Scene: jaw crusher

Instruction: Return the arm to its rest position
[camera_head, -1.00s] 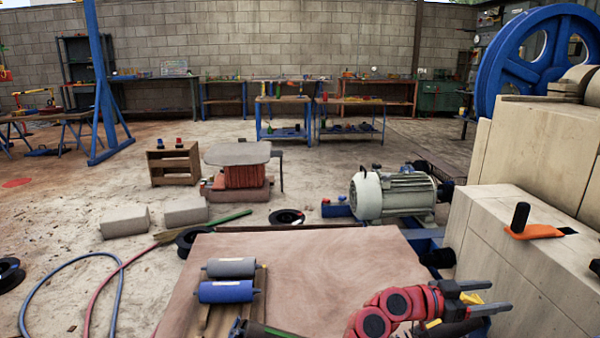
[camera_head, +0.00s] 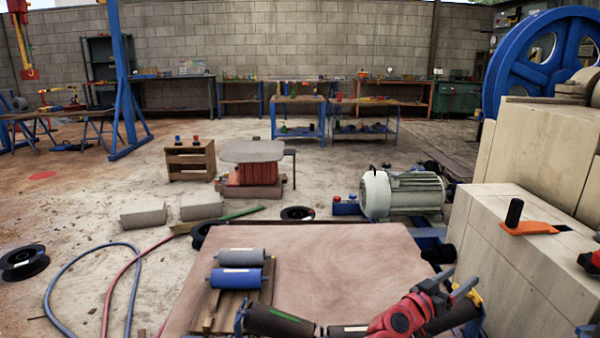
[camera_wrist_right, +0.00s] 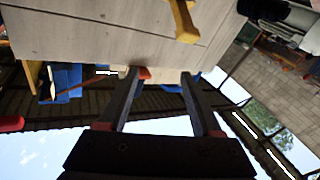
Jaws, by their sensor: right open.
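My right arm, with red joints, comes in at the lower right of the head view. Its gripper (camera_head: 455,286) is raised over the right front corner of the brown tabletop (camera_head: 340,255), beside the pale crusher block (camera_head: 500,235). In the right wrist view the two dark fingers of the gripper (camera_wrist_right: 163,75) stand apart with nothing between them. The pale panelled surface (camera_wrist_right: 110,35) lies beyond the fingertips there, with sky below. My left gripper is not in view.
A grey roller (camera_head: 240,255) and a blue roller (camera_head: 236,278) lie on a wooden rack at the tabletop's left. An orange piece with a black handle (camera_head: 514,212) sits on the crusher block. A motor (camera_head: 402,194) stands behind. The tabletop's middle is clear.

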